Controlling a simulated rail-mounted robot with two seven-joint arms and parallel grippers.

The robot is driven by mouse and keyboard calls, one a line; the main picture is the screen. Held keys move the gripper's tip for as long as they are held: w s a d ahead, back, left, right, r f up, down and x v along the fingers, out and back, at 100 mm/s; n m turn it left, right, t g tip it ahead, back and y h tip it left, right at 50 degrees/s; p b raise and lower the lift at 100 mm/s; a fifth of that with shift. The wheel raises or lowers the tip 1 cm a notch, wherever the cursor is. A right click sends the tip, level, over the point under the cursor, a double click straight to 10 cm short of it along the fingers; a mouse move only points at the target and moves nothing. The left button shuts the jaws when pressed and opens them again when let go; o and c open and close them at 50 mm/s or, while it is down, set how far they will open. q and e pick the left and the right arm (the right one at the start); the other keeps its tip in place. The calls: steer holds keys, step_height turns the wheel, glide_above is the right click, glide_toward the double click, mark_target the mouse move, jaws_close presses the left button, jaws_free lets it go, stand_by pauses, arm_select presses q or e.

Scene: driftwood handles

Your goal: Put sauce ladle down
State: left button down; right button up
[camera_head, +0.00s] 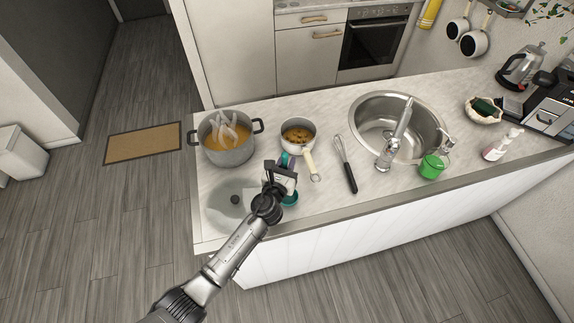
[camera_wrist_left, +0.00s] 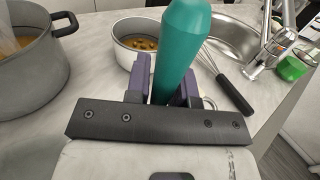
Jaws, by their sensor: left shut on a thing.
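My left gripper (camera_head: 281,170) is over the counter, just in front of the small saucepan. In the left wrist view its two fingers (camera_wrist_left: 165,88) are shut on a teal handle (camera_wrist_left: 185,45), which I take to be the sauce ladle's. Teal parts (camera_head: 284,158) also show around the gripper in the head view. The ladle's bowl is not clearly visible, and I cannot tell whether the ladle touches the counter. My right gripper is not in view.
A large grey pot (camera_head: 229,154) with orange contents stands left of a small saucepan (camera_head: 297,142). A glass lid (camera_head: 222,205) lies at the counter's left front. A whisk (camera_head: 346,165), sink (camera_head: 372,112) and green jar (camera_head: 431,167) are to the right.

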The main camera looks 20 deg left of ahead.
arm_select(q)
steer(key=shift+f, duration=0.25)
steer(key=c, duration=1.4)
jaws_free()
steer(key=shift+f, duration=0.1)
steer(key=shift+c, duration=0.2)
steer(key=o, duration=0.5)
steer(key=shift+c, duration=0.2)
steer(key=shift+r, duration=0.3)
steer(key=s, duration=1.2)
steer(key=shift+f, duration=0.1)
